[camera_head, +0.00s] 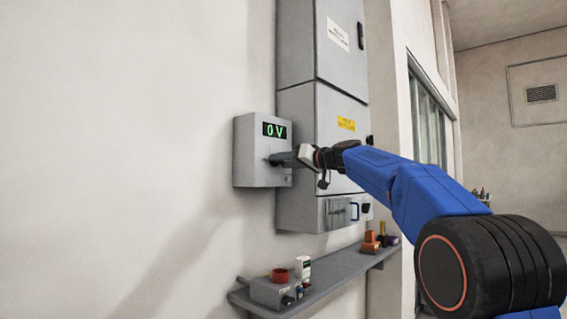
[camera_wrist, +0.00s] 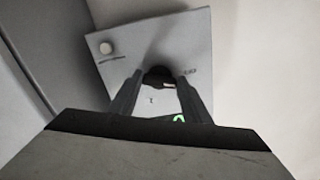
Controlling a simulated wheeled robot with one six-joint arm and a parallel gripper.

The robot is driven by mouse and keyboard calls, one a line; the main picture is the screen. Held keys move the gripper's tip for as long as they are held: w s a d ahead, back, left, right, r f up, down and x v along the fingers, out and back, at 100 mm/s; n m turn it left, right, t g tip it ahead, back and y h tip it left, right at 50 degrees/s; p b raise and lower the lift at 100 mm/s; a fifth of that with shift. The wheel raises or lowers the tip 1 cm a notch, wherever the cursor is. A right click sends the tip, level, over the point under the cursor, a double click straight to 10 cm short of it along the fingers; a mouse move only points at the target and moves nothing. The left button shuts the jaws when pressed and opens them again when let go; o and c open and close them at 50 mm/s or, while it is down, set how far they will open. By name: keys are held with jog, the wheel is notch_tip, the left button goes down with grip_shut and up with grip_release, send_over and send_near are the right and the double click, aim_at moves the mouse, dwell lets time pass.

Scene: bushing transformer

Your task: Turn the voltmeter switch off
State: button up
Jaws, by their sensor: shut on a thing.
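The voltmeter (camera_head: 250,150) is a grey box on the wall, its green display (camera_head: 274,130) reading "0 V". In the wrist view its grey face (camera_wrist: 190,45) fills the upper middle, with part of the green digits showing low down. The voltmeter switch (camera_wrist: 158,76) is a dark knob on that face. My gripper (camera_head: 272,160) reaches the lower front of the box from the right. In the wrist view my gripper (camera_wrist: 158,82) has its two fingers on either side of the knob, shut on it.
A tall grey cabinet (camera_head: 300,115) stands right behind the voltmeter. Below, a grey shelf (camera_head: 335,275) holds a box with a red knob (camera_head: 279,275), a white device (camera_head: 302,267) and several small items. The wall to the left is bare.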

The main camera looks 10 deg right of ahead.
jog(key=shift+f+n, duration=0.1)
jog(key=shift+n, duration=1.8)
jog(key=shift+w, duration=0.1)
jog(key=o, duration=1)
jog(key=shift+o, duration=0.2)
jog(key=shift+d, duration=0.15)
jog(key=v, duration=1.7)
jog(key=shift+s, duration=0.2)
